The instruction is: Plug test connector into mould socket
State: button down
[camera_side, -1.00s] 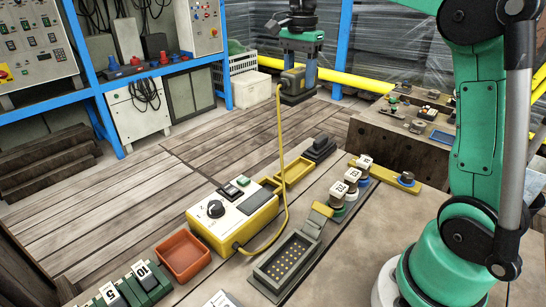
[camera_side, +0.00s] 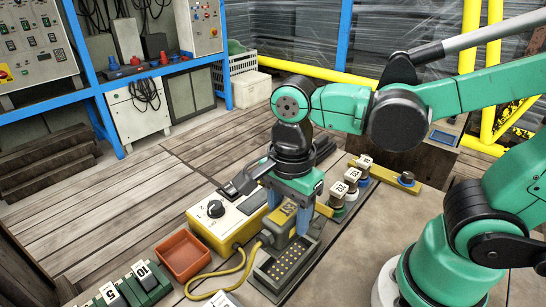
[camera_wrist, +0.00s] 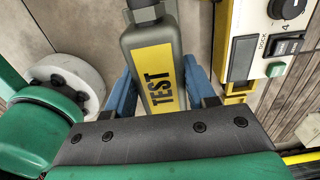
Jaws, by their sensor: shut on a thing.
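The test connector (camera_side: 284,222) is grey with a yellow label; the wrist view shows the word TEST on the connector (camera_wrist: 150,60). My gripper (camera_side: 287,216) points down, its blue fingers shut on the connector's two sides. The wrist view shows the fingers of my gripper (camera_wrist: 160,85) on either side of it. The mould socket (camera_side: 262,285) is a grey frame with gold contacts on the table. In the side view the connector is upright over the socket's far part. I cannot tell whether they touch; the wrist view does not show the socket.
A yellow cable (camera_side: 215,277) runs from the connector and loops on the table. The yellow tester box (camera_side: 216,229) stands close left of my gripper. An orange tray (camera_side: 183,255) lies further left. Numbered plugs (camera_side: 338,191) stand on the right.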

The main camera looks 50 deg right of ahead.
jog(key=shift+f, duration=2.45)
jog(key=shift+f, duration=0.85)
jog(key=shift+c, duration=1.1)
grip_release()
jog(key=shift+o, duration=0.3)
jog(key=shift+o, duration=0.8)
jog(key=shift+r, duration=0.1)
jog(key=shift+r, duration=3.65)
